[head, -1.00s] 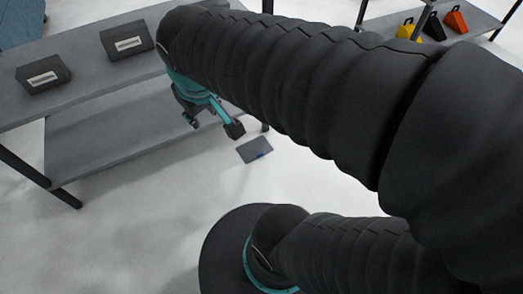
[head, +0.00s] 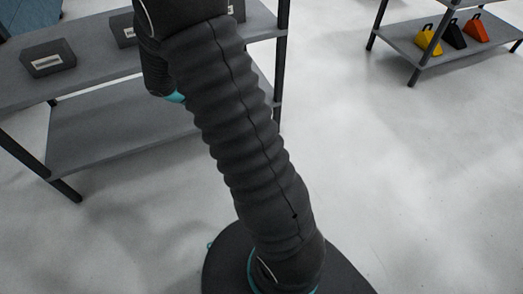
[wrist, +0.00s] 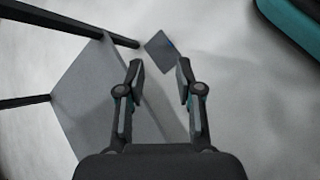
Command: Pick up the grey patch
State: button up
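The gap in depth is hard to judge. In the head view my arm hides the patch and the gripper.
A grey two-level shelf table (head: 100,135) stands at the left with dark labelled boxes (head: 48,58) on top; its leg (wrist: 118,41) is close to the patch. Another shelf (head: 400,38) with yellow, black and orange items stands at the back right. The floor on the right is clear.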

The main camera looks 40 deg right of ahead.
jog(key=d+f+n+h+b, duration=0.1)
jog(key=f+n, duration=0.2)
jog(key=f, duration=0.8)
jog(key=w+d+f+n+h+b, duration=0.1)
jog(key=d+f+n+h+b, duration=0.1)
jog(key=f, duration=1)
jog(key=w+d+f+n+h+b, duration=0.1)
jog(key=d+f+n+h+b, duration=0.1)
jog(key=f, duration=0.9)
jog(key=shift+w+d+f+n, duration=0.25)
jog(key=shift+f+n, duration=0.15)
jog(key=shift+n, duration=0.4)
jog(key=shift+d+f, duration=0.1)
jog(key=shift+f, duration=0.25)
jog(key=b+x, duration=0.1)
jog(key=x, duration=1.2)
jog(key=shift+d, duration=0.35)
jog(key=shift+t, duration=0.3)
grip_shut()
